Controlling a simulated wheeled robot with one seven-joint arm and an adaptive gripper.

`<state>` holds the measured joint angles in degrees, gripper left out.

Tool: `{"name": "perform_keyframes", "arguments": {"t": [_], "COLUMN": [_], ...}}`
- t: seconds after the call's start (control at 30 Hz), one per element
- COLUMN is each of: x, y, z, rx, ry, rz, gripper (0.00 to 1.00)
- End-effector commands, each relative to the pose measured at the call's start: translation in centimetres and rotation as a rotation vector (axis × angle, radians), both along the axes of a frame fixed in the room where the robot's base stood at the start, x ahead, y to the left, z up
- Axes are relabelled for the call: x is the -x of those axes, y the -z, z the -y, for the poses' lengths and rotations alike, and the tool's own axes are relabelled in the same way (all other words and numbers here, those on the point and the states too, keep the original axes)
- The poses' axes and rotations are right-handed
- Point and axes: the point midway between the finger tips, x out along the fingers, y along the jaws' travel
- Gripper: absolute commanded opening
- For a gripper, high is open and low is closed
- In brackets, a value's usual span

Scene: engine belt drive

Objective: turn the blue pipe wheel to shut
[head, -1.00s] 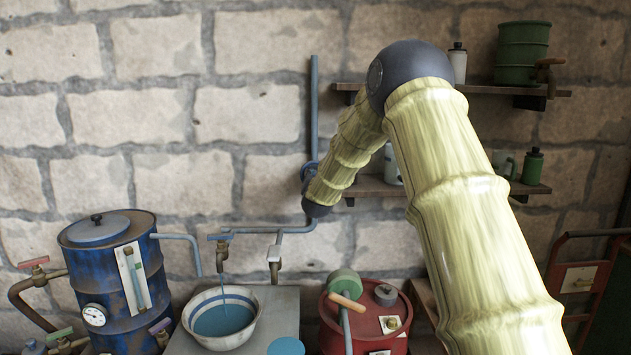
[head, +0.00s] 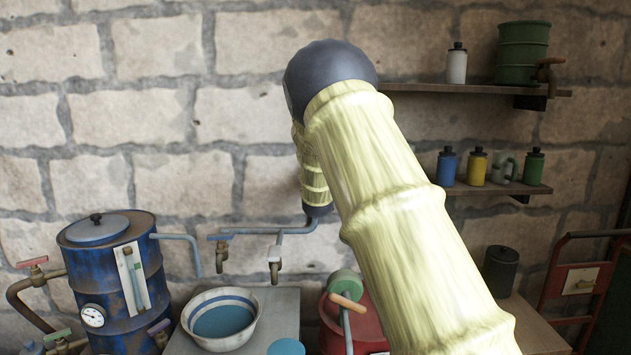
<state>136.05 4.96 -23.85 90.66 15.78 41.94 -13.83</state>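The blue pipe wheel is hidden behind my arm in the head view. The blue-grey pipe (head: 270,231) runs along the wall from behind my arm to a tap (head: 221,256) on the left. No stream shows below that tap. A white bowl with a blue stripe (head: 196,337) stands under it and holds blue liquid (head: 223,320). My gripper is not visible; my forearm and its dark joint cover that part of the wall, so I cannot tell whether it touches the wheel.
A blue drum (head: 115,285) stands at the left and a red can (head: 367,325) at the lower middle. Shelves with bottles (head: 478,167) and a green barrel (head: 523,52) are on the right wall. A red hand truck (head: 560,280) stands at the far right.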

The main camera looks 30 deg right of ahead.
Motion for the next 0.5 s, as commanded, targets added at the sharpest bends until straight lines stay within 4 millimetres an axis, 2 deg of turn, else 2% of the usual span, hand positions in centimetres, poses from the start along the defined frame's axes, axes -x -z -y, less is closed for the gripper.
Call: {"name": "perform_keyframes", "arguments": {"t": [0.03,0.47,0.5], "x": [0.07,0.07,0.07], "y": [0.56,0.48,0.48], "z": [-0.06,-0.04,-0.04], "rx": [0.002,0.008,0.008], "ry": [0.0,0.0,0.0], "rz": [-0.011,-0.014,-0.014], "gripper": [0.03,0.03,0.32]}}
